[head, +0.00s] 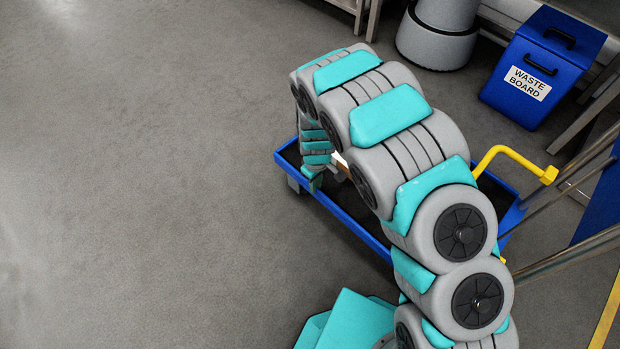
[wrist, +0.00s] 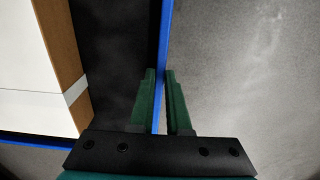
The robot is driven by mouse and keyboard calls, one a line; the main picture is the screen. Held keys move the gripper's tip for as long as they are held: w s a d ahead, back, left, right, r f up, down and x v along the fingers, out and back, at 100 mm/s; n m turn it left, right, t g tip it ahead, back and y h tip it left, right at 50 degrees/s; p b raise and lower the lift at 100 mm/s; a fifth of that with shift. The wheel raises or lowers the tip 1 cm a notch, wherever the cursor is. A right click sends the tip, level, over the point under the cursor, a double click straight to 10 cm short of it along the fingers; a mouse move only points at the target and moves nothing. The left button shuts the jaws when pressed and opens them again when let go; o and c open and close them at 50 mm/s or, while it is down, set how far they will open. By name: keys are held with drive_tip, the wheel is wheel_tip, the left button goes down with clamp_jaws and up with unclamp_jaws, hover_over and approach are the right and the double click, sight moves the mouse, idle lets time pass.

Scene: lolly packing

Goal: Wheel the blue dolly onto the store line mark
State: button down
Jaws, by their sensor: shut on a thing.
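The blue dolly (head: 345,219) stands on the grey floor under my arm, with a dark deck and a raised blue rim. My arm hides much of its middle and right part. My gripper (head: 313,183) reaches down to the rim near the dolly's left end. In the wrist view, the green fingers of my gripper (wrist: 160,76) stand on either side of the blue rim (wrist: 166,30) and are shut on it. A box with a white top and brown side (wrist: 68,45) lies on the deck. I cannot tell which mark is the store line.
A blue bin labelled WASTE BOARD (head: 545,50) and a grey round pedestal (head: 435,42) stand at the upper right. A bent yellow bar (head: 515,154) and metal poles (head: 562,200) are right of the dolly. A yellow floor line (head: 605,315) shows lower right. The left floor is clear.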

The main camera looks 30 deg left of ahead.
sight(364, 232)
drive_tip(key=s+d+b, duration=0.1)
drive_tip(key=s+d, duration=0.1)
drive_tip(key=d, duration=0.4)
drive_tip(key=s+d+b, duration=0.1)
drive_tip(key=s+d, duration=0.1)
drive_tip(key=d, duration=0.4)
drive_tip(key=s+d+b, duration=0.1)
drive_tip(key=s+d, duration=0.1)
drive_tip(key=d, duration=0.4)
drive_tip(key=shift+s+d+b, duration=0.25)
drive_tip(key=shift+b, duration=0.15)
